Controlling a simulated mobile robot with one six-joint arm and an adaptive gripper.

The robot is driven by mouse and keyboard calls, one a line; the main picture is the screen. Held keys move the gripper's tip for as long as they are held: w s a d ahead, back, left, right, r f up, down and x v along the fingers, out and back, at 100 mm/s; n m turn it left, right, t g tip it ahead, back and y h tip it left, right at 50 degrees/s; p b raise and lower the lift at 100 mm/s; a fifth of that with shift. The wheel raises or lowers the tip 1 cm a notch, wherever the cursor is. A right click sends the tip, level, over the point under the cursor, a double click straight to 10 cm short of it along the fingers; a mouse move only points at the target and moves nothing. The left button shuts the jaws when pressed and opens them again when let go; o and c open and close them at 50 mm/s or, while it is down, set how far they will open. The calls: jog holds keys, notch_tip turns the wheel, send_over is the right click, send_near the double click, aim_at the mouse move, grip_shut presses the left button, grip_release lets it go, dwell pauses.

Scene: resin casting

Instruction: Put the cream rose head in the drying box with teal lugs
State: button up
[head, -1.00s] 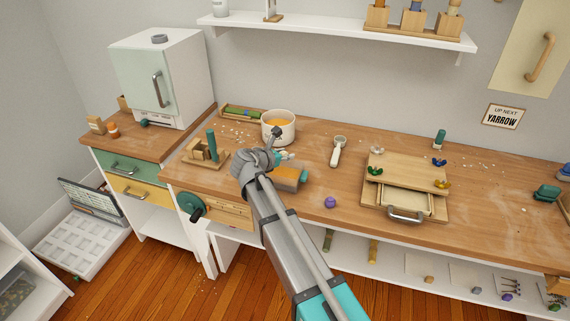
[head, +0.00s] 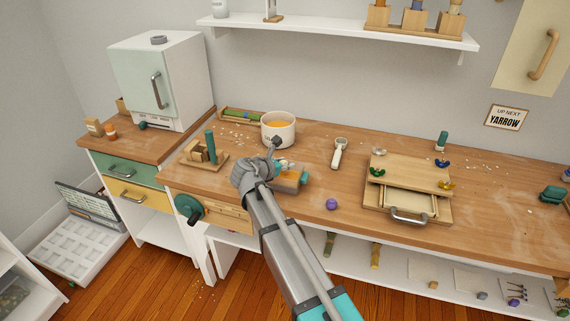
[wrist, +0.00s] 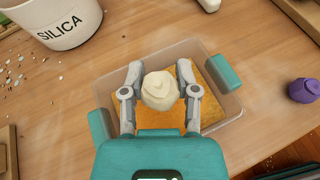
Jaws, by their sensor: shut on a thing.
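The cream rose head (wrist: 160,91) is held between the two fingers of my gripper (wrist: 160,95) in the wrist view. Below it is the drying box (wrist: 207,110), a clear-walled box with orange-yellow contents and teal lugs at its ends. The rose head appears above or within the box opening; its exact height is unclear. In the head view my gripper (head: 276,165) is at the box (head: 288,183), and my arm hides most of the box and the rose head.
A white pot marked SILICA (wrist: 55,20) stands behind left of the box; it also shows in the head view (head: 278,131). A purple item (wrist: 303,90) sits right of the box. A wooden press-like board (head: 408,178) stands further right. A crank (head: 189,207) is at the bench front left.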

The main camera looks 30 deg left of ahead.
jog(key=shift+f+b, duration=0.3)
jog(key=shift+f, duration=0.1)
jog(key=o, duration=0.8)
jog(key=shift+c, duration=0.2)
jog(key=shift+r, duration=0.2)
jog(key=shift+r+p, duration=0.65)
jog(key=shift+p, duration=0.15)
jog(key=p+v, duration=0.4)
jog(key=v, duration=0.8)
jog(key=shift+f, duration=0.2)
